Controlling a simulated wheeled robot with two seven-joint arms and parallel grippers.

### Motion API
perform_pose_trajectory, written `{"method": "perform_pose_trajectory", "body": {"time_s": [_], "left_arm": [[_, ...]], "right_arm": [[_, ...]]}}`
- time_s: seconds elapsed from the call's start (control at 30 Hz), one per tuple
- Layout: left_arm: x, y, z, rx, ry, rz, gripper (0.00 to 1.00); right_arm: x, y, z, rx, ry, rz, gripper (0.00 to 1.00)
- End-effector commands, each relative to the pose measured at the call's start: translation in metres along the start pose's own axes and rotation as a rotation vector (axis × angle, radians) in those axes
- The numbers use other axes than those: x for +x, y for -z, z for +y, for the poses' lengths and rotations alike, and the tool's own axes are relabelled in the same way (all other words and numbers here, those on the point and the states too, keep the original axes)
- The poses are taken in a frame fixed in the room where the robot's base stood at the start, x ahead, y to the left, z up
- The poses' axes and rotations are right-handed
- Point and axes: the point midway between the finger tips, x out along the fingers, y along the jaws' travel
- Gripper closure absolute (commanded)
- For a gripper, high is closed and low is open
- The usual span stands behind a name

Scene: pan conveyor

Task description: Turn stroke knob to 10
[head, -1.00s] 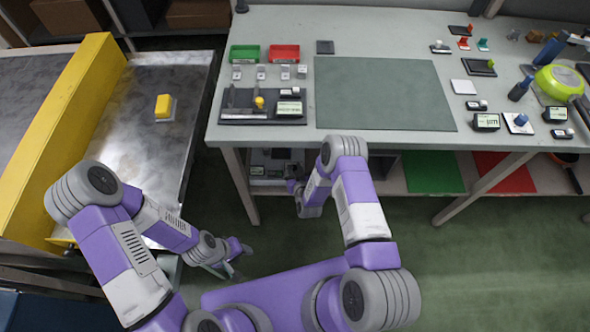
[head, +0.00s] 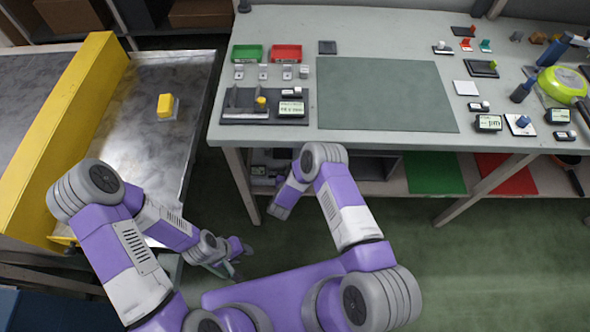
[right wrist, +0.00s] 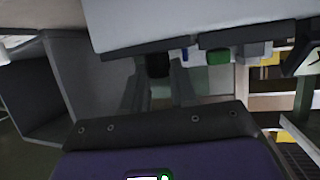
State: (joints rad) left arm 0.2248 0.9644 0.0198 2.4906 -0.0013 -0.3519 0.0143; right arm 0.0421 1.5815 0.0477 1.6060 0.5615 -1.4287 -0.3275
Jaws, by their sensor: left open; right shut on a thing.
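No knob label is legible, so I cannot tell which is the stroke knob. A yellow knob (head: 261,102) stands on a black fixture (head: 236,118) at the table's left, beside a small display (head: 291,108). A blue knob (head: 522,121) sits on a white plate at the right, next to another display (head: 488,123). My left gripper (head: 230,268) is open and low, left of my base, away from both knobs. My right gripper (right wrist: 158,88) shows in the right wrist view, shut on a small dark object (right wrist: 158,66); the head view hides it behind my arm.
The table (head: 400,25) has a clear green mat (head: 385,93) in its middle. Green (head: 246,52) and red (head: 287,53) trays stand at its back left. A lower shelf (head: 395,182) runs under the table.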

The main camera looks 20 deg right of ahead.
Motion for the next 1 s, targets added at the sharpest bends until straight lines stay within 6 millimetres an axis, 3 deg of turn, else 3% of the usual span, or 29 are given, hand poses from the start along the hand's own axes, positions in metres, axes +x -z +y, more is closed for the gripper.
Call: {"method": "perform_pose_trajectory", "body": {"time_s": [0.53, 0.57, 0.7, 1.0], "left_arm": [[0.0000, 0.0000, 0.0000, 0.000, 0.000, 0.000, 0.57], [0.0000, 0.0000, 0.0000, 0.000, 0.000, 0.000, 0.57], [0.0000, 0.0000, 0.0000, 0.000, 0.000, 0.000, 0.57], [-0.0006, 0.0000, 0.0002, 0.000, 0.000, 0.000, 0.57]], "right_arm": [[-0.0006, -0.0015, -0.0006, 0.013, -0.032, -0.004, 1.00], [-0.0006, -0.0014, -0.0006, 0.013, -0.032, -0.004, 0.72], [-0.0004, -0.0012, -0.0005, 0.013, -0.032, -0.003, 0.50], [-0.0011, -0.0003, -0.0007, 0.013, -0.031, -0.001, 0.48]]}}
